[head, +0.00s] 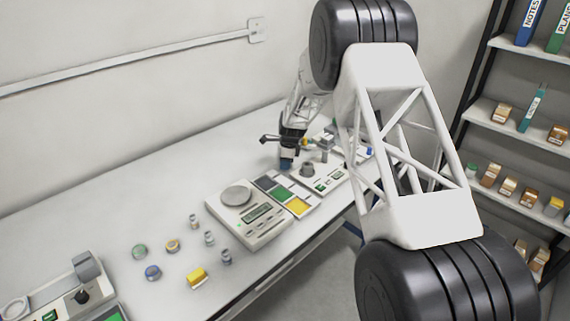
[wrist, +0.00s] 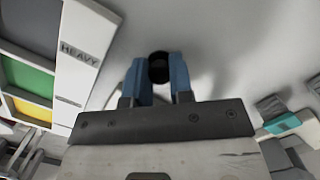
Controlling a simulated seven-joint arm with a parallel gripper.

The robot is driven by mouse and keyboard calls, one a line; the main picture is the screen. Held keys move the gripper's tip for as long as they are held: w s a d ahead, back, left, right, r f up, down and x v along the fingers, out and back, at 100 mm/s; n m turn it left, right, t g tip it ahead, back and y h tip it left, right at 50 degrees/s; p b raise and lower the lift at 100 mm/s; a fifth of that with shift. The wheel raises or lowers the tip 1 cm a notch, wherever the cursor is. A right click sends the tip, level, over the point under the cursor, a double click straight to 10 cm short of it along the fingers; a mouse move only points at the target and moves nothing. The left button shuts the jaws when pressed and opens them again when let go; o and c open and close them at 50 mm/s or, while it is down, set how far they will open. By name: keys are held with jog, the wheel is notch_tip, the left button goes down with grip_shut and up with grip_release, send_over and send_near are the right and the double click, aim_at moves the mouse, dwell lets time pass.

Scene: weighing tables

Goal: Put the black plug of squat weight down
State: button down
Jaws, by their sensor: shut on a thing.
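The black plug (wrist: 159,67) shows in the wrist view as a dark round end between the two blue fingertips of my gripper (wrist: 158,78). My gripper is shut on it. Bare white table lies around it, and I cannot tell whether the plug touches the table. In the head view my gripper (head: 287,163) points down over the back of the table, behind the sorting tray (head: 297,206); the plug itself is not clear there. The tray's white edge marked HEAVY (wrist: 78,55) is left of the fingers in the wrist view.
A white scale (head: 262,231) stands in front of the tray. Another device (head: 330,181) with a grey weight on it is to the right of the gripper. Several small weights and a yellow block (head: 197,276) stand nearer. Bare table (head: 190,190) is free at the left.

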jog(key=shift+f, duration=0.1)
jog(key=c, duration=1)
grip_release()
notch_tip(320, 180, up, 12)
jog(key=d, duration=0.1)
jog(key=shift+d, duration=0.4)
dwell(0.3)
